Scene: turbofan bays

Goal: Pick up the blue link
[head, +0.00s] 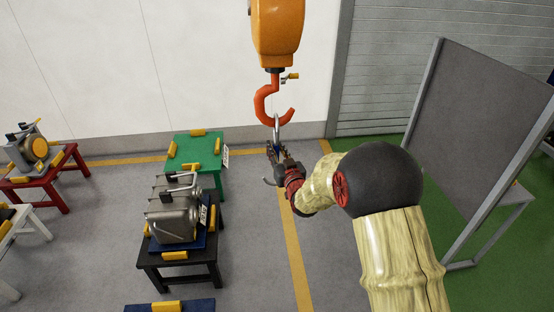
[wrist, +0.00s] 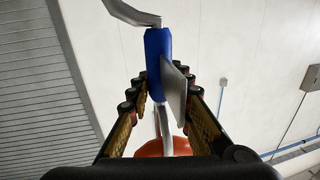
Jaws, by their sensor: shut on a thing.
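The blue link (wrist: 158,62) has a blue body with a silver hook at one end and a silver loop at the other. In the head view only a little of its blue body (head: 277,148) shows between the fingers. My gripper (head: 279,154) is shut on it, with a finger on each side in the wrist view (wrist: 162,92). The silver loop (head: 276,128) is at the orange crane hook (head: 268,106); I cannot tell whether it rests in it. The silver lower hook hangs below my gripper.
A yellow hoist block (head: 277,30) hangs above the crane hook. A black table (head: 152,262) with a grey metal unit (head: 172,210), a green table (head: 193,150) and a red table (head: 60,180) stand left. A grey panel (head: 470,130) stands right. The floor below my gripper is clear.

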